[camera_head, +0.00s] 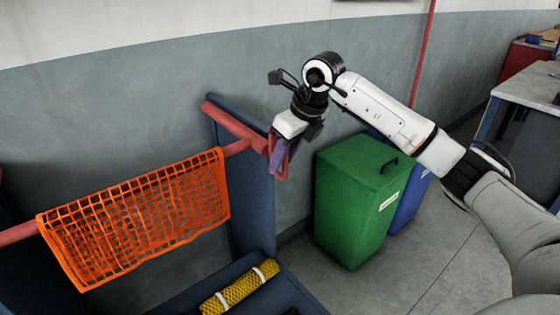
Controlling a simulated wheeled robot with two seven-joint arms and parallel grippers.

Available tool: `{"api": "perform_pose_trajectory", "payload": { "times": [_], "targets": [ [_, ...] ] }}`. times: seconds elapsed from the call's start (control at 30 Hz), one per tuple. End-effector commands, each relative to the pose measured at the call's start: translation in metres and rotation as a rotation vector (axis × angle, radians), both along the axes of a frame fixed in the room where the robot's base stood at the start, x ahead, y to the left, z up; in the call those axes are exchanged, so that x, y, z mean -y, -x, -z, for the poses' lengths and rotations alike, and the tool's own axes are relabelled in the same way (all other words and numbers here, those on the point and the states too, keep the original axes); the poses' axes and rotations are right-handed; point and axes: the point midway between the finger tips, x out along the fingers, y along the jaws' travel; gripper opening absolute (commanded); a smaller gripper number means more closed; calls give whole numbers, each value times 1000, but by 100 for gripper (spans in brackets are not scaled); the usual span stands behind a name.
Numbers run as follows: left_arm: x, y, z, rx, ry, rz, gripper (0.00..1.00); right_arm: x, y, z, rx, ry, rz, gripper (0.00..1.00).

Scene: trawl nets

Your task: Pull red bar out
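The red bar (237,148) runs from the left edge up to the right, through the top of an orange net (140,215) that hangs over it. Its right end reaches past the dark blue upright of the rack. My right gripper (279,158) is at this right end, pointing down, with its fingers right beside or around the red end piece. The fingers overlap the end piece in this view, so I cannot tell whether they are closed on it. My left gripper is not in view.
The dark blue rack upright (252,200) has a red top arm (235,122). A yellow net roll (240,288) with white bands lies on the blue base. A green bin (355,195) and a blue bin (410,200) stand right of the rack. Grey floor is clear at right.

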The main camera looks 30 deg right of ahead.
Motion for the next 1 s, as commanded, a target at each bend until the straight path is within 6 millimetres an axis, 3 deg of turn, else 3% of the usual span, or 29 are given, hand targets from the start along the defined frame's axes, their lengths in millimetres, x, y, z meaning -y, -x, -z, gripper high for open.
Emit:
{"api": "perform_pose_trajectory", "payload": {
  "times": [0.2, 0.47, 0.67, 1.0],
  "targets": [
    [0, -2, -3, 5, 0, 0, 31, -2, -6, 17, -1, 0, 0, 29],
    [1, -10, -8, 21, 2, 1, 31, -2, -7, 18, 0, 0, -1, 29],
    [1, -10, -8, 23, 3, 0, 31, -3, -7, 18, 1, -1, -3, 0],
    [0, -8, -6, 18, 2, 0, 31, -7, -3, 18, 0, -5, -13, 0]
  ]
}}
